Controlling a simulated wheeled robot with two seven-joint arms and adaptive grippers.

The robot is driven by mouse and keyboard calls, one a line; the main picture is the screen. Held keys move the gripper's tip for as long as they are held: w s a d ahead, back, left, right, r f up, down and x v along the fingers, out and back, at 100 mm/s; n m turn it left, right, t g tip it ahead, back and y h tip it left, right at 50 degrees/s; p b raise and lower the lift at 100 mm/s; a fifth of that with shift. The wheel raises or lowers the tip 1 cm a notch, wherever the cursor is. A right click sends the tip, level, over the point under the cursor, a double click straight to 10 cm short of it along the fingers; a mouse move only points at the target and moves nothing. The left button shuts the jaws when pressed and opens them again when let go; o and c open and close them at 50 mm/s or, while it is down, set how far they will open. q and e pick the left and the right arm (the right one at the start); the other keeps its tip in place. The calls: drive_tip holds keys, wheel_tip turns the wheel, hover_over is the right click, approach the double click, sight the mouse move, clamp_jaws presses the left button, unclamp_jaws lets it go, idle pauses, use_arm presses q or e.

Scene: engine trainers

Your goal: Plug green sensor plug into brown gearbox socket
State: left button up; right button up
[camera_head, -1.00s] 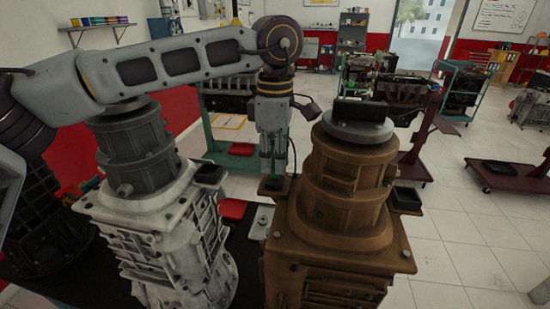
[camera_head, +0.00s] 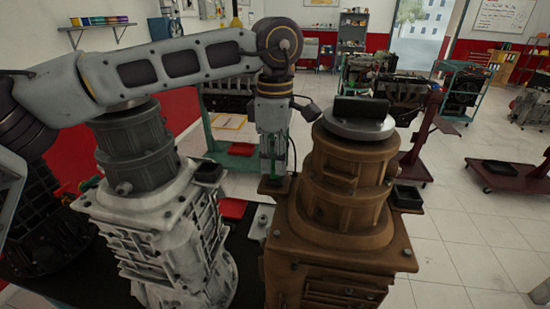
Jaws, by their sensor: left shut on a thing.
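The brown gearbox (camera_head: 338,232) stands upright in the middle foreground. A small ledge with a dark socket (camera_head: 272,187) juts from its left side. My left arm reaches in from the left, over the white gearbox. My left gripper (camera_head: 273,158) points down directly above that ledge and is shut on the green sensor plug (camera_head: 271,146), a thin green strip between the fingers. The plug's lower end is close to the socket. I cannot tell whether it is seated or just above it. My right gripper is out of view.
A white-grey gearbox (camera_head: 165,235) stands left of the brown one, with a black box (camera_head: 209,172) on its side. A red block (camera_head: 233,208) lies between the gearboxes. Another black box (camera_head: 406,197) sits on the brown gearbox's right side.

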use_arm(q)
drive_tip(key=shift+s+a+f+b, duration=0.15)
drive_tip(key=shift+f+b, duration=0.35)
drive_tip(key=shift+f, duration=0.5)
idle(0.3)
drive_tip(key=o, duration=1)
drive_tip(key=shift+a, duration=0.1)
drive_tip(key=shift+c, duration=0.2)
drive_tip(key=shift+r, duration=0.85)
wheel_tip(320, 180, up, 11)
drive_tip(key=shift+w+a, duration=0.15)
drive_tip(key=shift+w, duration=0.05)
drive_tip(key=shift+r, duration=0.1)
